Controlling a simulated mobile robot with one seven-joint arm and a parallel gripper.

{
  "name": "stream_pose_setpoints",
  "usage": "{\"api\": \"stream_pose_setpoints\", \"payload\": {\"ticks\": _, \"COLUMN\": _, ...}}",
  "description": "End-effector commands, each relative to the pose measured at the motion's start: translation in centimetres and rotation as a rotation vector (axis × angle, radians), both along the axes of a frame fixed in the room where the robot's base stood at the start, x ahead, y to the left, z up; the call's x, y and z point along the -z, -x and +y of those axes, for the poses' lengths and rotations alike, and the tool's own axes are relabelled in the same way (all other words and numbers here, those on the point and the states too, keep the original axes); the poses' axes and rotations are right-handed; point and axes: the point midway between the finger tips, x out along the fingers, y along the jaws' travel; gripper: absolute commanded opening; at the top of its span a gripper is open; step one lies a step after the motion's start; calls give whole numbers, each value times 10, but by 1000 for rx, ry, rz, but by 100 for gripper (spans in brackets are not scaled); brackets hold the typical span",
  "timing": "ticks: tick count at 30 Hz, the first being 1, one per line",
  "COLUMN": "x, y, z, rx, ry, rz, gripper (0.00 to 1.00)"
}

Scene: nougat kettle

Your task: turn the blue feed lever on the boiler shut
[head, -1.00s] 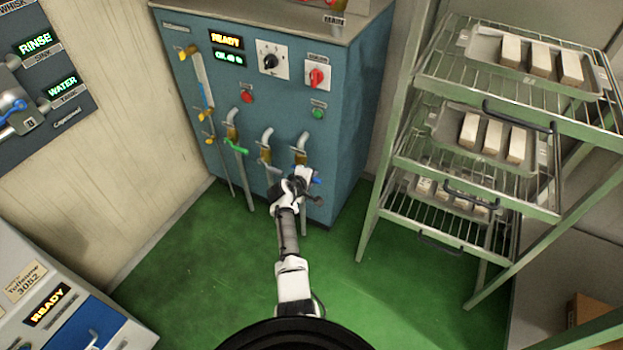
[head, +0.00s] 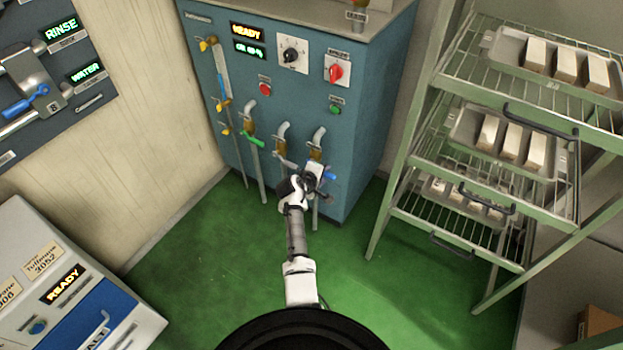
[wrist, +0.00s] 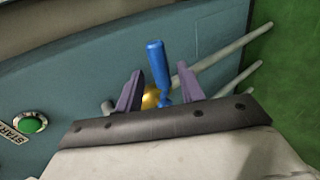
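The boiler (head: 305,105) is the blue cabinet with pipes and valves on its front. The blue feed lever (head: 329,176) shows just to the right of my gripper (head: 312,180) at the rightmost valve, mostly hidden by the gripper. In the wrist view the blue lever (wrist: 158,64) stands between the two purple fingers of my gripper (wrist: 158,85). The fingers are open, with a gap visible on both sides of the lever. A brass valve body (wrist: 150,97) shows at the lever's base.
A green lever (head: 252,139) sits on the left pipe. A red button (head: 265,89) and green start button (head: 335,109) are above. A rack (head: 400,190) with trays of bars stands right. The green floor (head: 200,270) in front is clear.

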Motion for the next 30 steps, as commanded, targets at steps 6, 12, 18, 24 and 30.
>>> {"api": "stream_pose_setpoints", "payload": {"ticks": 6, "x": -24, "y": 28, "z": 22, "rx": -2, "ry": 1, "rz": -2, "gripper": 38}}
{"api": "stream_pose_setpoints", "payload": {"ticks": 12, "x": -45, "y": 54, "z": 40, "rx": -2, "ry": 1, "rz": -2, "gripper": 38}}
{"api": "stream_pose_setpoints", "payload": {"ticks": 18, "x": -59, "y": 70, "z": 52, "rx": -2, "ry": 1, "rz": -2, "gripper": 38}}
{"api": "stream_pose_setpoints", "payload": {"ticks": 24, "x": -63, "y": 76, "z": 56, "rx": -1, "ry": 2, "rz": -1, "gripper": 38}}
{"api": "stream_pose_setpoints", "payload": {"ticks": 30, "x": -64, "y": 75, "z": 56, "rx": -1, "ry": 2, "rz": -1, "gripper": 38}}
